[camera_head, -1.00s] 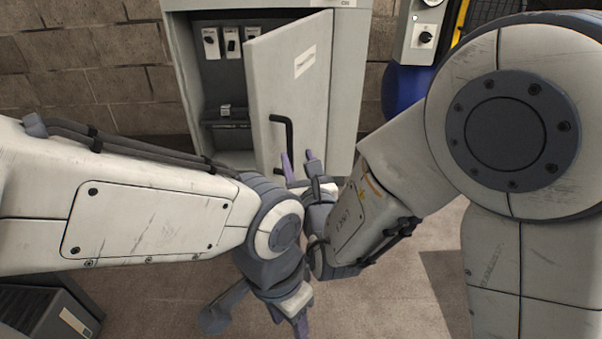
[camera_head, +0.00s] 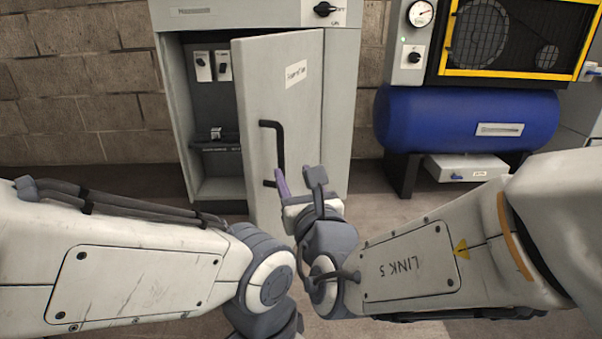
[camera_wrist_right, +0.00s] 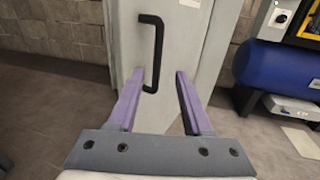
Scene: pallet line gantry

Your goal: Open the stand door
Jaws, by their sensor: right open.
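The stand door (camera_head: 290,100) is a grey panel with a small label, standing ajar on the grey cabinet (camera_head: 338,130). The gap is on its left side and shows part of the inside. A black bar handle (camera_head: 279,145) is on the door. It also shows upright in the right wrist view (camera_wrist_right: 158,45). My right gripper (camera_head: 298,182) is open and empty, in front of the door near the handle's lower end. In the wrist view its purple fingers (camera_wrist_right: 161,88) point at the door, with the handle's lower end between their tips in the picture. My left gripper is below the frame.
Small switches (camera_head: 212,66) are mounted inside the cabinet. A blue tank (camera_head: 440,118) under a yellow-framed machine (camera_head: 505,74) stands to the right. A block wall (camera_head: 75,110) is behind. My left forearm crosses the lower left, close to my right wrist.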

